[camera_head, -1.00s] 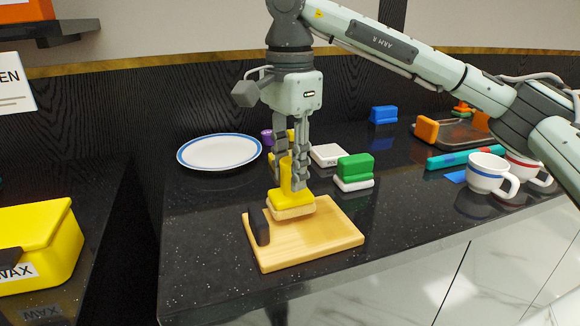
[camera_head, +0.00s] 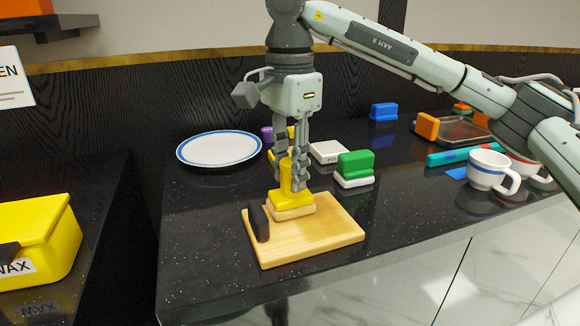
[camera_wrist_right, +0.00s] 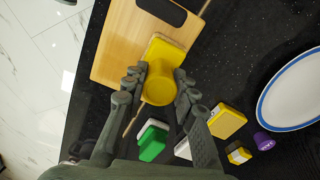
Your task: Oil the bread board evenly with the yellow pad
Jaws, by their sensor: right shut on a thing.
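The wooden bread board (camera_head: 310,238) lies flat on the dark counter, with a dark handle piece (camera_head: 259,222) at its left side. The yellow pad (camera_head: 292,200) has an upright yellow grip and a pale underside. It sits at the board's back part and appears to touch the wood. My right gripper (camera_head: 292,180) is shut on the pad's grip from above. The right wrist view shows the pad (camera_wrist_right: 163,62) between the fingers, over the board (camera_wrist_right: 122,45). My left gripper is not in view.
A green block pad (camera_head: 355,166) and a white box (camera_head: 327,152) stand close behind the board. A blue-rimmed plate (camera_head: 219,149) lies back left. Cups (camera_head: 488,172) stand at right. A yellow wax box (camera_head: 40,240) is at far left.

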